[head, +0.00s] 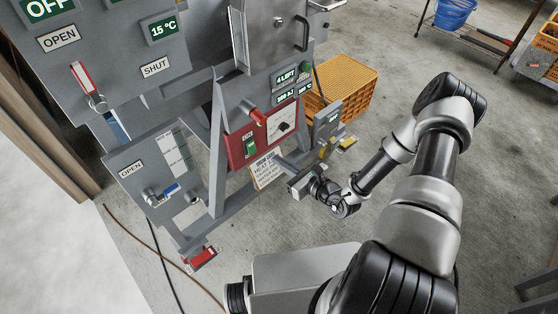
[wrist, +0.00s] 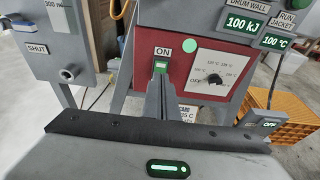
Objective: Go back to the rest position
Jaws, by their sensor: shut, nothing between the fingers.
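My gripper (head: 296,186) is shut and empty. In the head view it is low in front of the grey machine frame, just below and right of the red control panel (head: 237,148). In the wrist view the closed fingers (wrist: 159,88) point at the red panel (wrist: 205,52), with their tips just below the lit green switch (wrist: 161,66) labelled ON. I cannot tell whether the tips touch anything. The white dial (wrist: 216,77) is right of the fingers; its pointer is near OFF. My arm reaches in from the right of the head view.
A grey panel with a red-handled valve (head: 83,79) and a lower box with a blue lever (head: 171,190) stand at left. A paper notice (head: 266,171) hangs below the red panel. A yellow crate (head: 350,92) is behind.

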